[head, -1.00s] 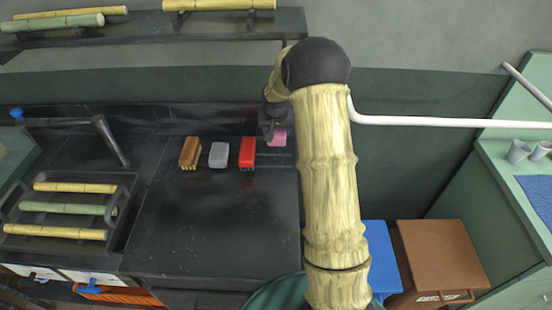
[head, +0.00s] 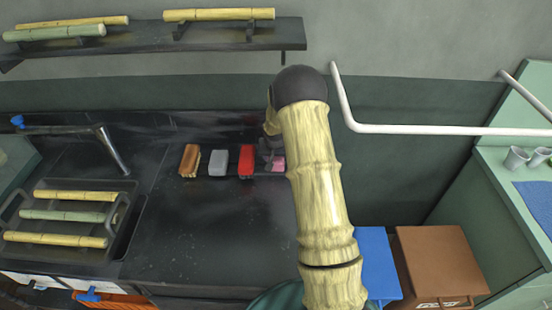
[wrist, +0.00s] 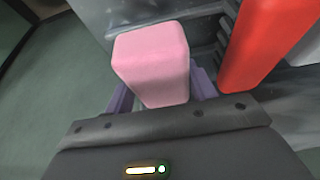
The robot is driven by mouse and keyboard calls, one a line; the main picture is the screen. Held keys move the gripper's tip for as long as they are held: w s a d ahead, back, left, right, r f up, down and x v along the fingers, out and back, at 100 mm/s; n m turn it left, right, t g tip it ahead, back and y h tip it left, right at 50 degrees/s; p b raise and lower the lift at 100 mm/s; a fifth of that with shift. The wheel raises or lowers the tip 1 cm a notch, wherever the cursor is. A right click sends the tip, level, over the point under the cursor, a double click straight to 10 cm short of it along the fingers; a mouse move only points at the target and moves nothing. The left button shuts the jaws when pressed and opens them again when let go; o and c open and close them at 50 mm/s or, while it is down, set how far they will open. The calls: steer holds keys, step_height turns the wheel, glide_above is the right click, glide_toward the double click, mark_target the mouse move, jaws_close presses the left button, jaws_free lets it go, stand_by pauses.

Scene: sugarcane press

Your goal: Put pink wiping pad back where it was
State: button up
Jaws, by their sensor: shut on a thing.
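The pink wiping pad (wrist: 152,62) is a rounded block held between the two purple fingers of my gripper (wrist: 160,92) in the wrist view. Whether the pad touches the surface below is hard to tell.
The red block (wrist: 265,42) is close beside the pad in the wrist view. A grey block (head: 218,162) and a brown brush (head: 189,161) stand further left. A tray of cane pieces (head: 125,205) is at left. The counter front (head: 220,230) is clear. A shelf (head: 140,42) hangs above.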

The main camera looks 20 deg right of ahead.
steer(key=shift+f, duration=0.65)
steer(key=shift+f+b, duration=0.35)
steer(key=shift+f, duration=0.05)
steer(key=shift+f, duration=0.2)
steer(key=o, duration=1)
steer(key=shift+c, duration=0.2)
steer(key=shift+r, duration=0.1)
steer(key=shift+r+p, duration=0.45)
steer(key=shift+r, duration=0.45)
steer(key=b+v, duration=0.1)
steer(key=v, duration=1)
steer(key=shift+s+r, duration=0.1)
steer(key=shift+s, duration=0.15)
